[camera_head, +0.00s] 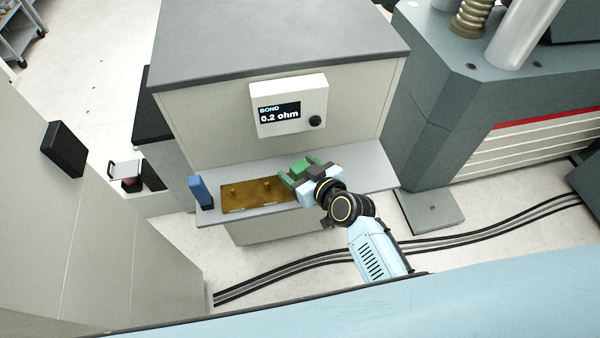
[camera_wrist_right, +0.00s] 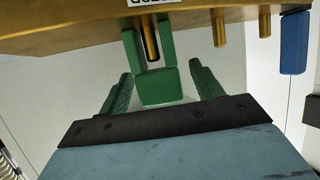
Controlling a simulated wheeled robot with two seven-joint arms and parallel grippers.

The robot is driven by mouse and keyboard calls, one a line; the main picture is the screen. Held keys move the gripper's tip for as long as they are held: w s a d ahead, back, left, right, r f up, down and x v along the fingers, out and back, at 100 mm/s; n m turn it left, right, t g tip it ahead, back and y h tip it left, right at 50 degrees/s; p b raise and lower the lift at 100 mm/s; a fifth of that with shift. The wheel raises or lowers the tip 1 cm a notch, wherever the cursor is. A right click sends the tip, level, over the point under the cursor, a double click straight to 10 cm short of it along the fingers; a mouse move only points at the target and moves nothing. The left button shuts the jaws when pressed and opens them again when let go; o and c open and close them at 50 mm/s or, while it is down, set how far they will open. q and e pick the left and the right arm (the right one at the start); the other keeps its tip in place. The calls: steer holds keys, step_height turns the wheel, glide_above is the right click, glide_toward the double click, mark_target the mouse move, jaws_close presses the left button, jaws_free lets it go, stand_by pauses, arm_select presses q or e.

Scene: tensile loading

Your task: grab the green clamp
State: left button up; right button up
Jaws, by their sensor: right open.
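The green clamp (camera_wrist_right: 157,88) sits around a brass stud on the brass plate (camera_head: 245,197), at the plate's right end in the head view. My right gripper (camera_head: 298,170) is at that end of the plate. Its two green fingers stand apart in the right wrist view, one on each side of the clamp, with a visible gap to it. In the head view the clamp and the green fingers are hard to tell apart. My left gripper is not in view.
The brass plate lies on a grey shelf (camera_head: 370,168) of a cabinet. A blue clamp (camera_head: 201,190) stands at the plate's left end. A meter reading 0.2 ohm (camera_head: 290,104) is mounted above. A large grey machine (camera_head: 440,90) stands to the right. Black cables (camera_head: 450,240) cross the floor.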

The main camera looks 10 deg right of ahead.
steer(key=shift+x, duration=0.9)
steer(key=shift+c, duration=0.2)
steer(key=c, duration=1.1)
steer(key=shift+c, duration=0.2)
steer(key=shift+r, duration=0.15)
